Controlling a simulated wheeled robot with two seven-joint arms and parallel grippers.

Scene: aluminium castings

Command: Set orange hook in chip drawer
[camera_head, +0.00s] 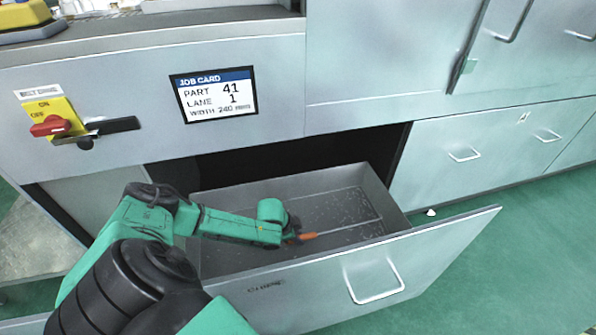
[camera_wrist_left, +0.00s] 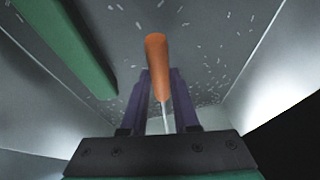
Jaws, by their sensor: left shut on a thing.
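The chip drawer (camera_head: 345,184) is pulled open, with small light chips scattered over its grey floor; its floor also shows in the left wrist view (camera_wrist_left: 215,45). My left gripper (camera_head: 292,228) is inside the drawer's outline in the head view, and shut on the orange hook (camera_head: 304,237). In the left wrist view the hook's orange handle (camera_wrist_left: 156,65) sticks out beyond the fingers, and its thin metal rod runs between them. The rod's far end is hidden. I cannot tell whether the hook touches the drawer floor. My right gripper is not in view.
The drawer front with its handle (camera_head: 374,281) stands out over the green floor. The machine's front above carries a job card (camera_head: 215,94) and a red and yellow switch (camera_head: 57,122). Closed grey cabinets (camera_head: 470,150) stand to the right.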

